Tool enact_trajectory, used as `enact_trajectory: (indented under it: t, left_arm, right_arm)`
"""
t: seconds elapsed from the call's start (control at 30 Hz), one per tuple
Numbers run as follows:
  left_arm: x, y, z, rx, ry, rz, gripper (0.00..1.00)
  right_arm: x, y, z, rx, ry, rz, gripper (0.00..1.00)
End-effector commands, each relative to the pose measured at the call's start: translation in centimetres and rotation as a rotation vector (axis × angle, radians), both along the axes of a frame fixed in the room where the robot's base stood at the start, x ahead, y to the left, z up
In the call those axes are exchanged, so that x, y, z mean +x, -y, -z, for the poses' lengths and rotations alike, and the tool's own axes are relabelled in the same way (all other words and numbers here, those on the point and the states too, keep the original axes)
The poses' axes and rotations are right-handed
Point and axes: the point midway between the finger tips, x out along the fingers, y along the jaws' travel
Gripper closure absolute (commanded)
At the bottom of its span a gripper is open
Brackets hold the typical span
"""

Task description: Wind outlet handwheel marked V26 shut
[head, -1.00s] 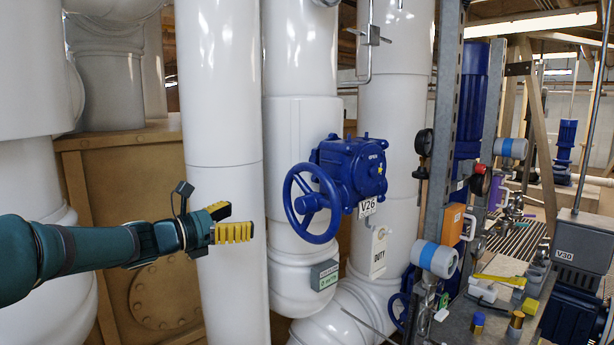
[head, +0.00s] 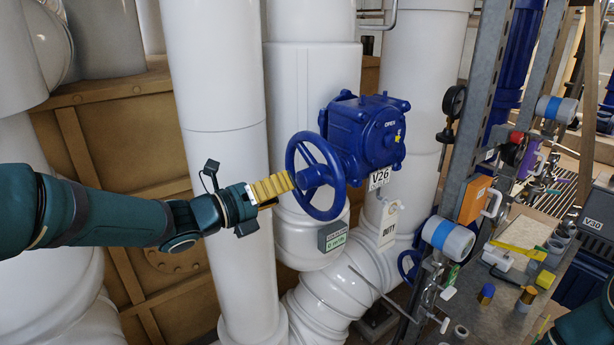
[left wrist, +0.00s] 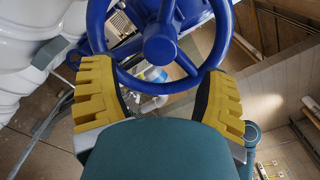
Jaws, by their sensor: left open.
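The blue handwheel (head: 312,177) stands on the side of a blue gearbox (head: 365,130) marked OPEN, with a small yellow mark on its face. A white V26 tag (head: 379,178) hangs below the gearbox. My left gripper (head: 285,182), with yellow fingers, is at the near left side of the wheel. In the left wrist view its open fingers (left wrist: 156,75) lie on either side of the wheel's lower part, with the hub (left wrist: 160,45) between and beyond them. I cannot tell whether they touch the rim. My right gripper is not in view.
A white pipe (head: 225,150) stands close behind my left wrist. A DUTY tag (head: 388,225) and a grey counter box (head: 332,236) hang below the valve. A steel post (head: 470,150) with gauges and a cluttered bench (head: 480,315) lie right.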

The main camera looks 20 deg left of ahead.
Motion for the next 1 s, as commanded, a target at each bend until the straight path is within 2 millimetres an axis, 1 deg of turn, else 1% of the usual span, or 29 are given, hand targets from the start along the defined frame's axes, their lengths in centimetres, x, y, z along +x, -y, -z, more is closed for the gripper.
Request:
enact_trajectory:
  t: [0.03,0.1,0.33,0.5,0.8,0.87,0.9,0.97,1.0]
  left_arm:
    - [0.9,0.7,-0.1,-0.001,-0.002,0.002,0.25]
    - [1.9,1.5,0.0,-0.001,-0.002,0.002,0.25]
    - [4.4,3.4,-0.1,0.0,0.001,0.001,0.25]
    - [5.2,4.0,0.0,0.002,0.001,-0.001,0.25]
    - [5.3,4.1,0.0,0.002,0.001,-0.001,0.24]
    - [5.3,4.1,0.0,0.002,0.001,-0.001,0.45]
    - [5.3,4.1,0.0,0.002,0.001,-0.001,0.59]
    - [5.3,4.1,0.0,0.002,0.001,-0.001,0.8]
    - [5.3,4.1,0.0,0.002,0.001,-0.001,0.94]
  right_arm:
    - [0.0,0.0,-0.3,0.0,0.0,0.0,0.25]
    - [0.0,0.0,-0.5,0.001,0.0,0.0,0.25]
    - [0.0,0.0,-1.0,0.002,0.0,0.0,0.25]
    - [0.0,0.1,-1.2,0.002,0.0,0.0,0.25]
    - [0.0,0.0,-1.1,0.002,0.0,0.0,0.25]
    - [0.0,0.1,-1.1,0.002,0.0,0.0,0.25]
    - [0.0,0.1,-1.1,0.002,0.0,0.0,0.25]
    - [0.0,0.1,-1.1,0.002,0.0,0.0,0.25]
    - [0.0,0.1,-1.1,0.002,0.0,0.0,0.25]
